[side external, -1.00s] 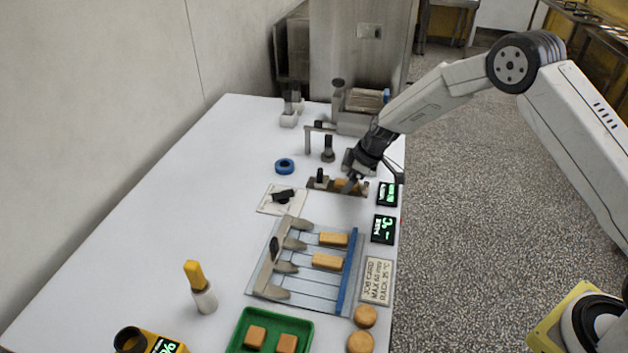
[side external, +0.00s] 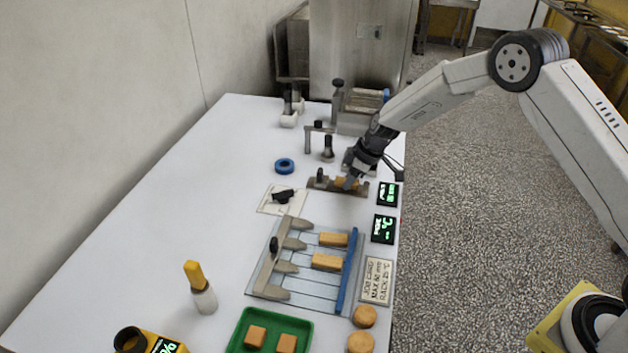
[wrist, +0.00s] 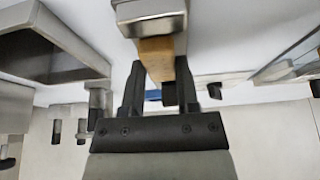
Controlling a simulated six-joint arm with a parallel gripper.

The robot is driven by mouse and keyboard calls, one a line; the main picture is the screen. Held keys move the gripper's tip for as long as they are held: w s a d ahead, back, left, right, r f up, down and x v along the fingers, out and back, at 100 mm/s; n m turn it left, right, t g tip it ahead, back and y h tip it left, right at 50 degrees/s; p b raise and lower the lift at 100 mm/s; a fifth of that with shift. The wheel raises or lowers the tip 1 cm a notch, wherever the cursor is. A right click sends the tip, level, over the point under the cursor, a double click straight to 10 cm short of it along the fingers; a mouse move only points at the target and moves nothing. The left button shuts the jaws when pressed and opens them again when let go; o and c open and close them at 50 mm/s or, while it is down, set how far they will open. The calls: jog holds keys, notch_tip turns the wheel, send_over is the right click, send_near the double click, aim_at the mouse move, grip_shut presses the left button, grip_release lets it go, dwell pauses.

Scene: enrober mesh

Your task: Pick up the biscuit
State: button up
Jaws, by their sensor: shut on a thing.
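The biscuit (side external: 346,183) is a tan bar on a dark narrow fixture (side external: 322,184) towards the back right of the table. My gripper (side external: 353,181) is down at this fixture and shut on the biscuit. In the wrist view the biscuit (wrist: 156,58) runs between the two dark fingers of my gripper (wrist: 160,88). A metal part (wrist: 152,18) is close against its far end. The gripper partly hides the biscuit in the side view, and I cannot tell whether it is clear of the fixture.
A lane board (side external: 300,286) with two bar biscuits and a blue rail lies in front. A green tray (side external: 309,325) holds two more pieces. Small displays (side external: 387,195) stand right of the fixture. A grey machine (side external: 357,112) is behind. The left side of the table is mostly clear.

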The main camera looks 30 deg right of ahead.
jog(key=shift+r, duration=0.8)
jog(key=s+r, duration=1.1)
jog(key=s, duration=0.3)
jog(key=shift+d, duration=0.25)
jog(key=shift+f, duration=0.1)
jog(key=shift+s+d+f+m+t+h, duration=0.2)
jog(key=shift+s+d+f+m+h, duration=0.3)
jog(key=shift+m, duration=0.85)
jog(key=shift+s+d+f+m+t+h, duration=0.2)
jog(key=shift+s+f+m+h, duration=0.4)
jog(key=shift+s+m, duration=0.55)
jog(key=shift+s+d+f+m+t+h, duration=0.2)
jog(key=shift+s+d+f+m+h, duration=0.35)
jog(key=shift+m, duration=0.95)
jog(key=shift+a+f+m, duration=0.2)
jog(key=shift+m, duration=0.1)
